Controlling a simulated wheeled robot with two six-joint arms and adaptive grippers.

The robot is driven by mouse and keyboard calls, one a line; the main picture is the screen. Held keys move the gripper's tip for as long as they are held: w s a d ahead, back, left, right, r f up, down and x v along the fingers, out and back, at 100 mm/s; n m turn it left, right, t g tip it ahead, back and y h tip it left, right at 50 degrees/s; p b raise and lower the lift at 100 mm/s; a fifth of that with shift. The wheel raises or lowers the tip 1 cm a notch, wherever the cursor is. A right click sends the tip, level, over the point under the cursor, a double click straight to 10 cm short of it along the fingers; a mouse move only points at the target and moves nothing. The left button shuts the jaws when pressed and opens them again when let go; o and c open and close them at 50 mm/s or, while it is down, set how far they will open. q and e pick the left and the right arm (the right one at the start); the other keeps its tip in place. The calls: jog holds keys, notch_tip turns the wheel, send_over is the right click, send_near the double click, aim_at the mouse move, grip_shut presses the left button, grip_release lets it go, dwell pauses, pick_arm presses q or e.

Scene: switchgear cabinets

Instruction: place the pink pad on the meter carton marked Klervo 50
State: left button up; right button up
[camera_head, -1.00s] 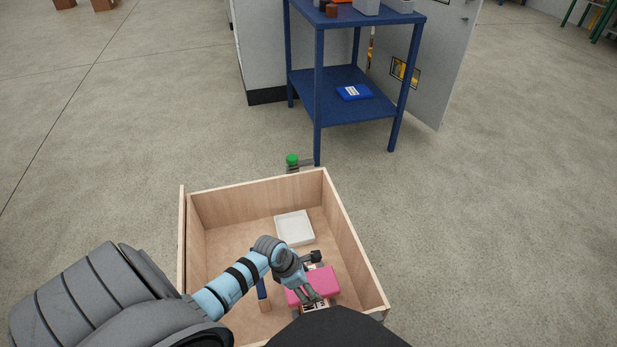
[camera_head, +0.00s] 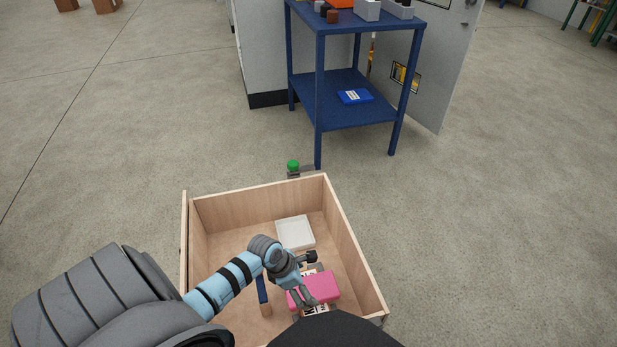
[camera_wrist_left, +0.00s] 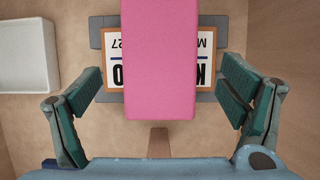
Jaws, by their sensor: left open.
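The pink pad (camera_head: 321,286) lies across the top of a carton whose white label (camera_wrist_left: 116,73) shows on both sides of it in the left wrist view. The label is upside down there. A K, an O, an M and 27 can be read, and the middle is hidden under the pad (camera_wrist_left: 160,60). In the head view a strip of label (camera_head: 316,309) shows at the pad's near edge. My left gripper (camera_wrist_left: 160,108) is open, with one finger on each side of the pad and apart from it. It also shows over the pad in the head view (camera_head: 309,278).
The wooden crate (camera_head: 355,240) has raised walls around the carton. A white tray (camera_head: 295,232) lies at its far side, and a blue and wooden piece (camera_head: 263,295) lies left of the pad. A blue rack (camera_head: 350,118) stands beyond the crate.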

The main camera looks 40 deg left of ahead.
pick_arm(q)
jog(key=p+v, duration=0.3)
jog(key=v, duration=0.6)
pick_arm(e)
jog(key=a+r, duration=0.1)
jog(key=r, duration=0.1)
jog(key=s+a+r, duration=0.1)
jog(key=a, duration=0.1)
jog(key=shift+r, duration=0.4)
jog(key=shift+w+d, duration=0.1)
jog(key=shift+d, duration=0.25)
